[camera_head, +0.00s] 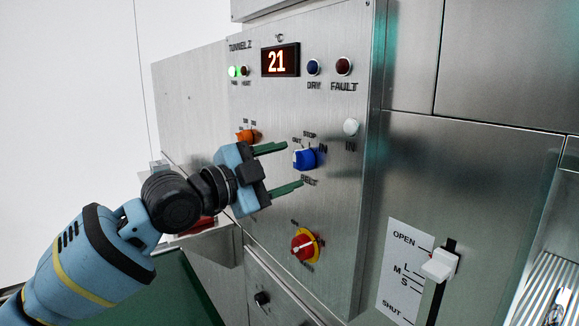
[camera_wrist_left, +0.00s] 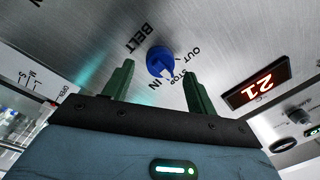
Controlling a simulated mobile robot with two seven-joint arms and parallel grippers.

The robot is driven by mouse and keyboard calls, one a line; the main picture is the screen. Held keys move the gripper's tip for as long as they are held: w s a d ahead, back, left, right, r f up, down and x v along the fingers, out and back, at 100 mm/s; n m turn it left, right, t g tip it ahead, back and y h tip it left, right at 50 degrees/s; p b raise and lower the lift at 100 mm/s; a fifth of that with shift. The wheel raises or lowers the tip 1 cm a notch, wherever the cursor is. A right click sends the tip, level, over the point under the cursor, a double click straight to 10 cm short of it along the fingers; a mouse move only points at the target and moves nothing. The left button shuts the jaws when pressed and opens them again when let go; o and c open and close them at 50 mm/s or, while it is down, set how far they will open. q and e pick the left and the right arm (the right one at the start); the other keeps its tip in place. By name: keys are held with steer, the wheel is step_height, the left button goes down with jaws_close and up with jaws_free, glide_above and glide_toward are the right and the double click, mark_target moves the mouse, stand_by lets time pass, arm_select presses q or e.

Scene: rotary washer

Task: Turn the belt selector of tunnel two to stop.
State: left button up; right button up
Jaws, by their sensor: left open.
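The belt selector (camera_head: 306,159) is a blue round knob with a pale mark on the steel panel of tunnel two (camera_head: 345,200). OUT, STOP and IN are printed above it and BELT below. I cannot tell surely which word its mark points to. My left gripper (camera_head: 293,166) is open, its two green fingers reaching toward the knob from the left, one higher and one lower. In the left wrist view the knob (camera_wrist_left: 160,62) shows beyond the fingers, between their tips. The fingers appear apart from it. My right gripper is not in view.
An orange knob (camera_head: 246,136) sits left of the selector, partly near my gripper. A red and yellow knob (camera_head: 304,244) is below. Above are a display reading 21 (camera_head: 280,61) and lamps. A white slider handle (camera_head: 440,264) sticks out at lower right.

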arm_select(q)
steer(key=v, duration=0.5)
steer(key=shift+s+a+b, duration=0.25)
steer(key=shift+b, duration=0.05)
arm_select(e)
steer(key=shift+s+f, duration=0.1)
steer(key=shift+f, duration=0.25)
